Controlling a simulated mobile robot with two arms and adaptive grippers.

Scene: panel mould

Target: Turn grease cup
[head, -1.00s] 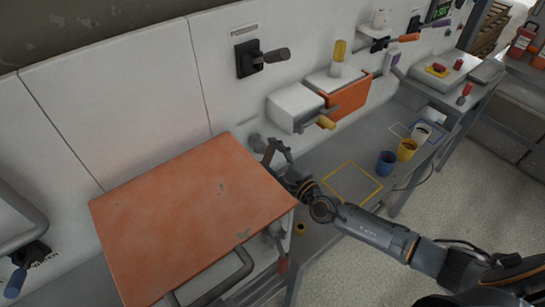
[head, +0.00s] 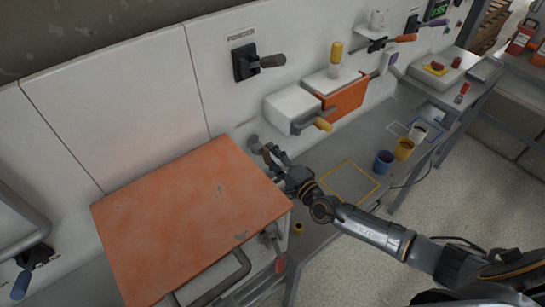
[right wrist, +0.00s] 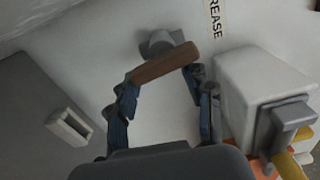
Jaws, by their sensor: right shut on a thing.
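The grease cup shows in the right wrist view as a grey round base on the wall with a brown bar handle (right wrist: 165,63) across it, tilted up to the right. A partly cut-off label reading "REASE" (right wrist: 214,18) is beside it. My right gripper (right wrist: 165,85) has its blue fingers at the two ends of the bar and is shut on it. In the head view the grey base (head: 254,143) sits on the wall behind the orange-topped box, and my right gripper (head: 275,156) is at it. My left gripper is not in view.
The orange-topped box (head: 190,215) stands close left of my right gripper. A white and orange unit (head: 292,108) with a yellow-tipped lever is on the wall to the right. Blue, yellow and white cups (head: 384,162) stand on the bench, beside a bare yellow-outlined area (head: 350,182).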

